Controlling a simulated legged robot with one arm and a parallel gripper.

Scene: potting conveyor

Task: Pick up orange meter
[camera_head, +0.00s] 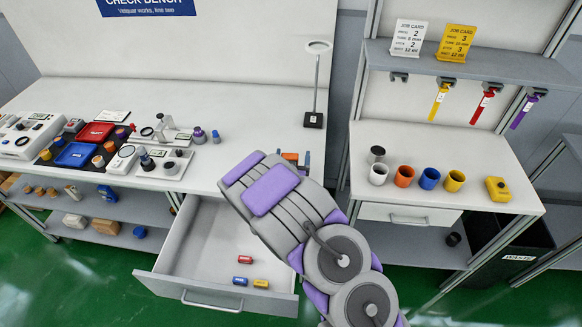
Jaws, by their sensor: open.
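A small orange thing (290,156) shows just past the upper edge of my arm, at the front right of the long white bench. It may be the orange meter, but most of it is hidden. My gripper (303,162) is mostly hidden behind my grey and purple arm; only a small dark part shows beside the orange thing. It is open. I cannot tell whether it touches the orange thing.
Below my arm, an open drawer (168,257) juts out, holding red, blue and yellow pieces. A lamp stand (314,118) rises behind the gripper. Trays and instruments crowd the left bench. Several coloured cups (404,176) stand on the right bench (480,155).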

